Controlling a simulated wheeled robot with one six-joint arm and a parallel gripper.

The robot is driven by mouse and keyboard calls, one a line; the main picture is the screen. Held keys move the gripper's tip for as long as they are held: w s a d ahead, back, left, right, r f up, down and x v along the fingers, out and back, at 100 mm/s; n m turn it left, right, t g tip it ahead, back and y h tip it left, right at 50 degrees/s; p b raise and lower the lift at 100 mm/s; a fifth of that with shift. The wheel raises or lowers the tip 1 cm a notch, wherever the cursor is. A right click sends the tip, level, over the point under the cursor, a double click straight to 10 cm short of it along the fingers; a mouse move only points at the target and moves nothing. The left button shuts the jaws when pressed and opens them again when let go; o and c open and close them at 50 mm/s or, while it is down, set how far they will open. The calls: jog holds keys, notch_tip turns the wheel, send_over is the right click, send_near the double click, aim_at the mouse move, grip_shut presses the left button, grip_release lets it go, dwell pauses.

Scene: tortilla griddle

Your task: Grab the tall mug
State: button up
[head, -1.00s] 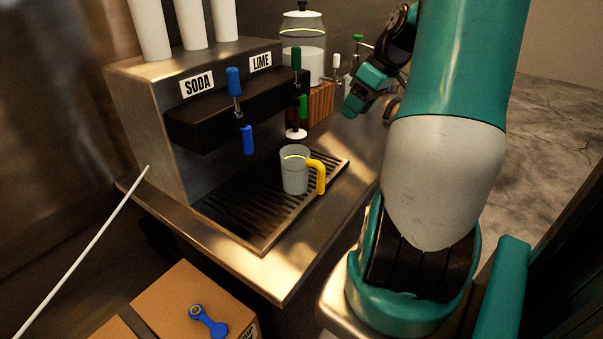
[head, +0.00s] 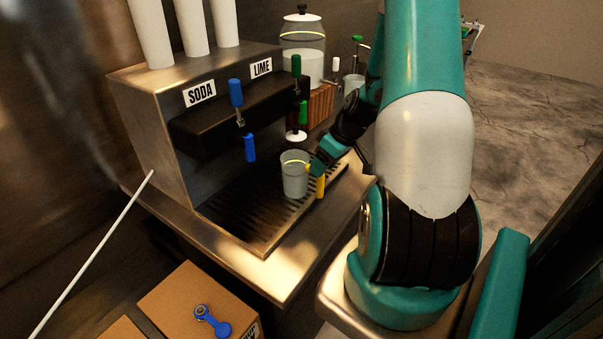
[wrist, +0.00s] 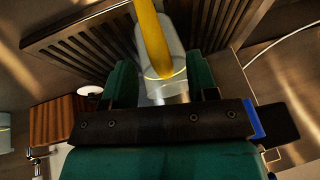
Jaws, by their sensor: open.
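The tall mug (head: 293,176) is clear grey with a yellow handle (head: 320,186). It stands upright on the drip tray under the dispenser, its handle towards the right. My gripper (head: 318,163) is at the mug's right side, close to the rim and just above the handle. In the wrist view the two green fingers of my gripper (wrist: 158,74) are apart, with the mug (wrist: 167,62) and its yellow handle between and beyond them. The gripper is open; I cannot tell whether a finger touches the mug.
The drip tray (head: 246,216) lies on a metal counter below the dispenser with blue SODA (head: 236,94) and green LIME (head: 296,68) levers. A glass jar (head: 302,48) and a wooden block (head: 321,104) stand behind. A cardboard box (head: 178,298) holds a blue tool below.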

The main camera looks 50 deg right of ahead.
jog(key=shift+w+a+f, duration=0.1)
jog(key=shift+w+f, duration=0.15)
jog(key=shift+f, duration=0.35)
grip_shut()
